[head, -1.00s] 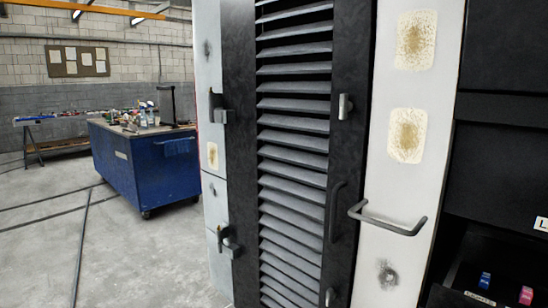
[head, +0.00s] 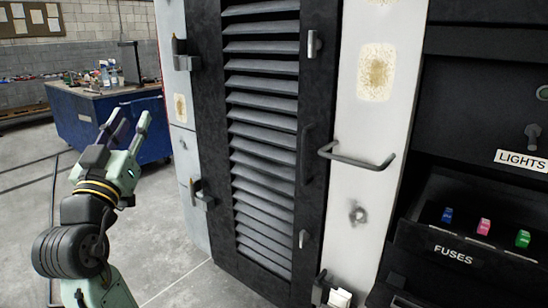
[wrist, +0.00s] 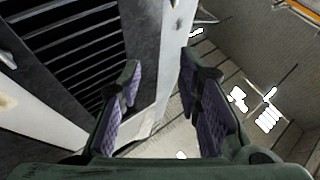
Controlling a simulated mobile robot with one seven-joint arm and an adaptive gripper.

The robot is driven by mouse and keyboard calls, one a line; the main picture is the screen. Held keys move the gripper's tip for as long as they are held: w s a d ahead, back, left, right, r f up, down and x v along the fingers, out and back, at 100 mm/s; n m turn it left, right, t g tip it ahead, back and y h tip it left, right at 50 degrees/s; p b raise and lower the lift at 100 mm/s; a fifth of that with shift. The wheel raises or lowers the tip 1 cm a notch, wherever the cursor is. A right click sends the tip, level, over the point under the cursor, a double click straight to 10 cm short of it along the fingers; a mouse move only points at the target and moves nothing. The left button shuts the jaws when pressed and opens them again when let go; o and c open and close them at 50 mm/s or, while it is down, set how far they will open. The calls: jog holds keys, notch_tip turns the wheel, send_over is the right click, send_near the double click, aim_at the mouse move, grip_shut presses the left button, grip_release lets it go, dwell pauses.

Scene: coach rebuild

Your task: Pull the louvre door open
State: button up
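The black louvre door (head: 262,150) stands in the middle of the head view and looks shut in its frame. Its dark vertical handle (head: 308,152) is on the right stile. Small metal latches sit above (head: 314,44) and below (head: 304,238) the handle. Hinges show on the left edge. My gripper (head: 131,122) is at the left of the head view, pointing up, open and empty, apart from the door. In the wrist view the two purple-padded fingers (wrist: 165,100) are spread with nothing between them, and the louvres (wrist: 75,45) show at upper left.
A grey grab rail (head: 356,160) juts from the pale panel right of the door. A fuse box (head: 462,240) and lights switch (head: 532,135) are at far right. A blue workbench (head: 80,125) stands behind my arm. Floor left of the door is open.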

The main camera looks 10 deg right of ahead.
jog(key=w+d+f+m+g+h, duration=0.1)
jog(key=d+f+m+g+h, duration=0.25)
jog(key=d, duration=0.45)
jog(key=w+d+f+m+g+h, duration=0.1)
jog(key=d+f+m+g+h, duration=0.2)
jog(key=d+g+h, duration=0.35)
jog(key=m+g+b, duration=0.1)
jog(key=m+g, duration=0.3)
send_near(303, 153)
jog(key=shift+g+h, duration=0.3)
jog(key=shift+g, duration=0.1)
jog(key=p+x, duration=0.1)
jog(key=x, duration=0.5)
jog(key=p+x, duration=0.1)
jog(key=x, duration=0.2)
jog(key=shift+w+a+f+p, duration=0.1)
jog(key=shift+w+a+p, duration=0.1)
jog(key=shift+w+p, duration=0.1)
jog(key=shift+x, duration=0.85)
jog(key=shift+f, duration=0.1)
grip_shut()
